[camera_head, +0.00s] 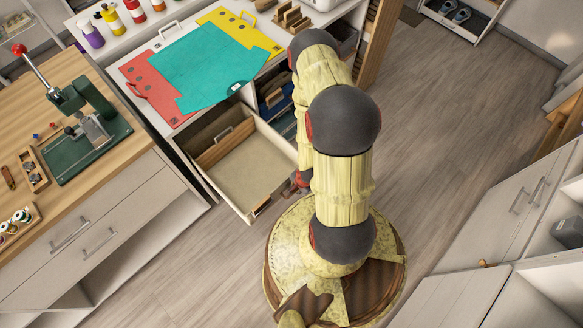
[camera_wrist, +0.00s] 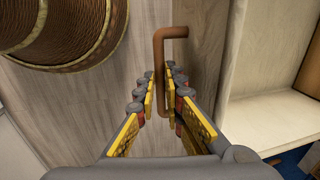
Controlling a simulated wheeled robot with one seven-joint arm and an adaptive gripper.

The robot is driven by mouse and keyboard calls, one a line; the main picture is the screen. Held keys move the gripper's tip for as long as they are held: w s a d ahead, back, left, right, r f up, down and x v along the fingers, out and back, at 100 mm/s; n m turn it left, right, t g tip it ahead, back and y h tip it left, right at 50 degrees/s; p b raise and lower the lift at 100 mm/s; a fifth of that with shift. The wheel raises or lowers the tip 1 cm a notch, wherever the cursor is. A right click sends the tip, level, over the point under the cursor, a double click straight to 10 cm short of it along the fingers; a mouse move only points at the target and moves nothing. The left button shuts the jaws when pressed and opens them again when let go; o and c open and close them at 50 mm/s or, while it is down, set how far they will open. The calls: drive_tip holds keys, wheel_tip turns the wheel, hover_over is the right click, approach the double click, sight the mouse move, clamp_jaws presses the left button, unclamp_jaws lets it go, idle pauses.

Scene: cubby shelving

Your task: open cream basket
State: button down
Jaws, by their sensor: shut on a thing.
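The cream basket (camera_head: 245,172) is a box pulled out of the white shelving in the head view, with its empty cream inside showing from above. In the wrist view a brown bar handle (camera_wrist: 172,32) stands out from a pale wooden front panel (camera_wrist: 207,50). My gripper (camera_wrist: 161,80) is shut on this handle, with a finger on each side of it. In the head view my arm hides most of the gripper and part of the basket's right side.
Red, teal (camera_head: 210,65) and yellow sheets lie on the shelving top. A wooden workbench (camera_head: 120,190) with a green press (camera_head: 88,130) stands at left. White cabinets (camera_head: 515,205) stand at right. Floor (camera_head: 450,110) is open behind and right of my arm.

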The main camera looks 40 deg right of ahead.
drive_tip(key=shift+s, duration=0.3)
drive_tip(key=c, duration=1.9)
unclamp_jaws()
drive_tip(key=shift+w, duration=0.1)
drive_tip(key=r, duration=0.4)
drive_tip(key=s+r, duration=0.1)
drive_tip(key=r, duration=0.2)
drive_tip(key=s+r, duration=0.1)
drive_tip(key=r, duration=0.3)
drive_tip(key=shift+s+r, duration=0.2)
drive_tip(key=shift+r, duration=0.15)
